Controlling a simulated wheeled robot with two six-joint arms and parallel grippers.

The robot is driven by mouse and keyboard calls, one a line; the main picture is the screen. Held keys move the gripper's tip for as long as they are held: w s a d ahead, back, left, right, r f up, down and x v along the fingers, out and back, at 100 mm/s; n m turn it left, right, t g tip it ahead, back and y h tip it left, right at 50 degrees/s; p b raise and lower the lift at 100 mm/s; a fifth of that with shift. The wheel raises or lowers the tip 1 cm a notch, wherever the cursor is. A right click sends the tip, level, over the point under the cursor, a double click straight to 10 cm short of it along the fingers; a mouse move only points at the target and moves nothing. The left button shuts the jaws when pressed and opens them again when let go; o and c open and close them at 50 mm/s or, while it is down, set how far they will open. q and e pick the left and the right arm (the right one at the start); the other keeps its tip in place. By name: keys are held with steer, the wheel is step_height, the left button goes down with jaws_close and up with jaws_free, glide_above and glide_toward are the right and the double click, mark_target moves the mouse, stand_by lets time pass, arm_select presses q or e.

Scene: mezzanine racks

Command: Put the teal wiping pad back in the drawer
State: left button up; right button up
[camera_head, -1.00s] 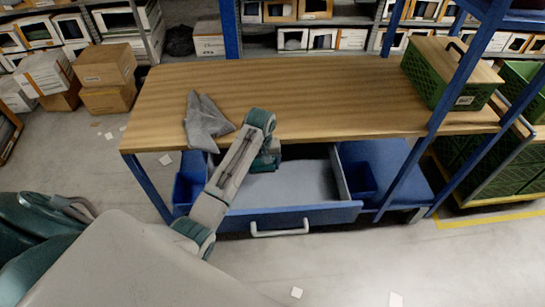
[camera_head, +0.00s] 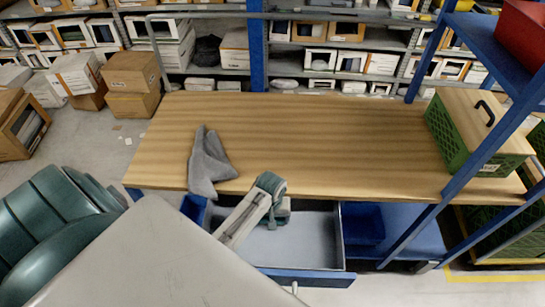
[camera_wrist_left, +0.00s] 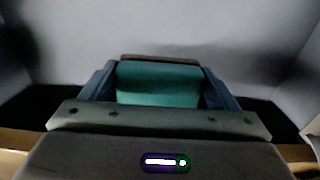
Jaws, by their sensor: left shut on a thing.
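The open blue drawer (camera_head: 318,277) hangs under the wooden workbench, and its pale grey floor is bare to the right of my arm. My left gripper (camera_head: 276,218) reaches down inside the left part of the drawer. In the left wrist view, my left gripper (camera_wrist_left: 158,75) is shut on the teal wiping pad (camera_wrist_left: 158,88), with a finger on each side. The drawer's grey interior lies beyond the pad. I cannot tell whether the pad touches the drawer floor. In the head view my own wrist largely hides the pad. My right gripper is not in view.
A crumpled grey cloth (camera_head: 208,163) lies at the bench's front left edge, above the drawer. A green crate (camera_head: 470,130) with a wooden lid stands at the bench's right end. Blue bins (camera_head: 362,224) flank the drawer. The middle of the workbench (camera_head: 320,135) is clear.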

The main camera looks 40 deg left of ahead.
arm_select(q)
steer(key=f, duration=0.3)
steer(key=f+p, duration=0.1)
steer(key=shift+w+f, duration=0.25)
steer(key=o, duration=0.9)
steer(key=shift+f, duration=0.1)
steer(key=shift+r, duration=0.25)
step_height(320, 180, up, 10)
steer(key=shift+r+b, duration=0.25)
steer(key=shift+b, duration=0.9)
steer(key=shift+r, duration=0.65)
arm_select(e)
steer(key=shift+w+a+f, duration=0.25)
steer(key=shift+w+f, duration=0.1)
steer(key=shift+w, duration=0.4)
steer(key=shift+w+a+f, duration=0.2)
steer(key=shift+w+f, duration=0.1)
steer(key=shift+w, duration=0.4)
